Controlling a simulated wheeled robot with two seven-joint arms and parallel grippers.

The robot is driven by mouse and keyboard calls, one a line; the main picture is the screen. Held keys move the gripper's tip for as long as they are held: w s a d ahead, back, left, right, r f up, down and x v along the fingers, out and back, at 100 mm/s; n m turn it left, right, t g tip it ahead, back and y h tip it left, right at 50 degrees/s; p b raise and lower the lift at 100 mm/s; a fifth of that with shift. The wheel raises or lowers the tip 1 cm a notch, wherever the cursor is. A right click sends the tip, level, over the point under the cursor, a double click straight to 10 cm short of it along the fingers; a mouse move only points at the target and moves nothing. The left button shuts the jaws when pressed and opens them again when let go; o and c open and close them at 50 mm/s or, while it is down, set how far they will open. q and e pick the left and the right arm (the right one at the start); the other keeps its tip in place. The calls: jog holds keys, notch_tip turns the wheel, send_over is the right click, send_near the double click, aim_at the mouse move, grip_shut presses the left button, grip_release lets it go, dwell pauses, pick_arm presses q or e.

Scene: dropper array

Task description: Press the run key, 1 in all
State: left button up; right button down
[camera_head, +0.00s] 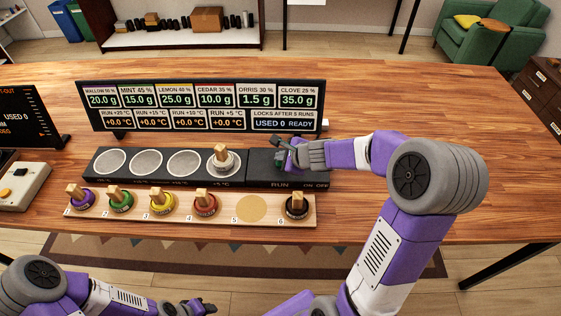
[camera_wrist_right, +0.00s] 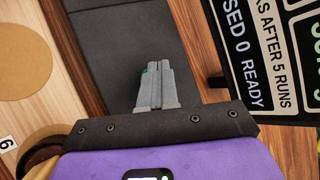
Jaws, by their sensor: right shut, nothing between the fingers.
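The run key is on the right part of the black dropper base (camera_head: 125,169), near the "RUN" label (camera_head: 280,185); my right gripper covers it in the head view. My right gripper (camera_head: 279,150) is shut and empty, right over that part of the base. In the right wrist view its closed fingers (camera_wrist_right: 153,88) point at the black surface, with a bit of green showing beside a fingertip. I cannot tell whether they touch the key. The display board (camera_head: 205,105) reads "USED 0 READY". My left gripper (camera_head: 197,306) is low at the bottom edge; its jaws are unclear.
A weight with a wooden knob (camera_head: 222,158) stands on the base's fourth pad; three pads to its left are empty. A wooden rack (camera_head: 137,220) in front holds several coloured knobbed weights, with slot 5 (camera_head: 251,208) empty. A beige button box (camera_head: 20,186) sits at left.

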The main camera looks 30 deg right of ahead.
jog(key=shift+f, duration=0.3)
dwell(0.5)
jog(key=shift+r+p, duration=0.65)
jog(key=shift+r, duration=0.3)
jog(key=shift+r, duration=0.1)
notch_tip(320, 180, up, 5)
jog(key=p, duration=0.4)
jog(key=shift+p, duration=0.4)
